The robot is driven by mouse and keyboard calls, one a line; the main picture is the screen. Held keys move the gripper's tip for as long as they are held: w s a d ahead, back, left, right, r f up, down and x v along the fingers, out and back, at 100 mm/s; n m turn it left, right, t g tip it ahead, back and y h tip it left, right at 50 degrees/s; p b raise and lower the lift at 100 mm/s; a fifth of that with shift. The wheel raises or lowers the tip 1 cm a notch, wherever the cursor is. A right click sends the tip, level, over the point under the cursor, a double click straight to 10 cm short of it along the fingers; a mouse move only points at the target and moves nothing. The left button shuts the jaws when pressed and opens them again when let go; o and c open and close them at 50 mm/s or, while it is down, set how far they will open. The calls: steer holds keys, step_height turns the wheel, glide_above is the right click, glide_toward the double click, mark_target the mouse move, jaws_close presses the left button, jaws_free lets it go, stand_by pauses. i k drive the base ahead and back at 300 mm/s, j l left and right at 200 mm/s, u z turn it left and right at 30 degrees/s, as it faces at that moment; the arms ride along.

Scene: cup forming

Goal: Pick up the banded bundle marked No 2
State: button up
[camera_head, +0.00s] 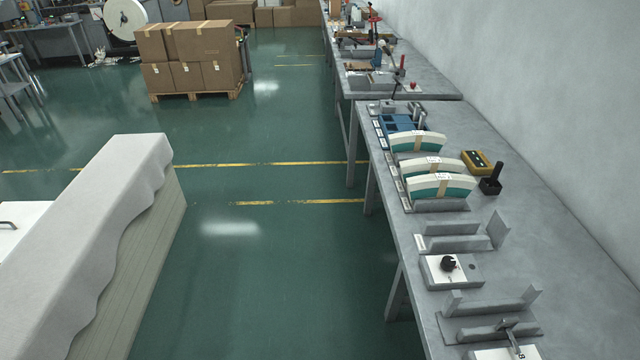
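Several curved bundles in white and green with paper bands stand in a row on the grey workbench (540,240) at the right. The far bundle (417,143), the middle bundle (432,166) and the near bundle (441,187) partly overlap in the picture. Each seems to carry a small white label, but the markings are too small to read, so I cannot tell which is No 2. The bundles sit on grey holders along the bench's left side. My gripper is not in view.
A yellow box (477,162) and a black holder (491,180) stand right of the bundles. Nearer are grey fixtures (462,237) and a black-knobbed box (450,270). A cloth-covered stack (100,210) stands left. Green floor (270,270) between is clear. Cartons (190,60) stand farther back.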

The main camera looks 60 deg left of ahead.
mark_target(437, 185)
steer(key=u, duration=1.3)
steer(key=i+j+z, duration=0.3)
steer(key=i+j, duration=0.2)
steer(key=i+j+z, duration=0.15)
steer(key=i+j, duration=0.15)
steer(key=i+j+z, duration=0.15)
steer(key=i+j, duration=0.2)
steer(key=i+j+z, duration=0.15)
steer(key=i+j, duration=0.15)
steer(key=i+j+z, duration=0.15)
steer(key=j, duration=0.3)
steer(key=i+j+z, duration=0.15)
steer(key=i+j, duration=0.15)
steer(key=i+j+z, duration=0.15)
steer(key=j, duration=0.4)
